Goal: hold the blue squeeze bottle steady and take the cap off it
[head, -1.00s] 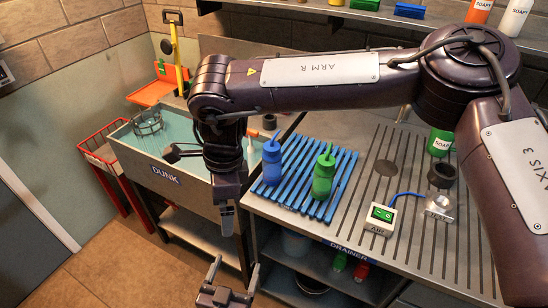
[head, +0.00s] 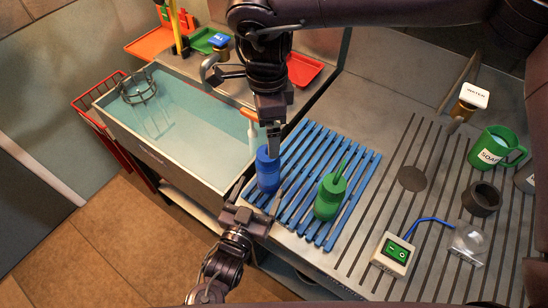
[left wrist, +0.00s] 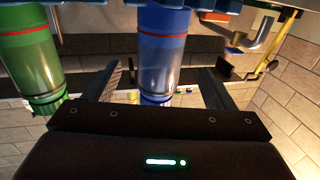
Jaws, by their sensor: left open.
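The blue squeeze bottle (head: 268,178) stands upright on the blue slatted rack (head: 322,240). In the left wrist view the blue bottle (left wrist: 163,50) appears upside down, with its cap end low and partly hidden by my gripper body. My left gripper (head: 257,194) is open at the near side of the bottle, a finger to each side of it; the left wrist view shows the bottle between the two fingers (left wrist: 160,70), with gaps. My right gripper (head: 273,146) points down at the bottle's top, by the cap. It hides part of the cap, and its opening is unclear.
A green squeeze bottle (head: 329,200) stands close on the right, on the same rack. The water-filled sink (head: 185,133) lies to the left. A switch box (head: 393,256) and a green mug (head: 497,148) are on the drainer at right.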

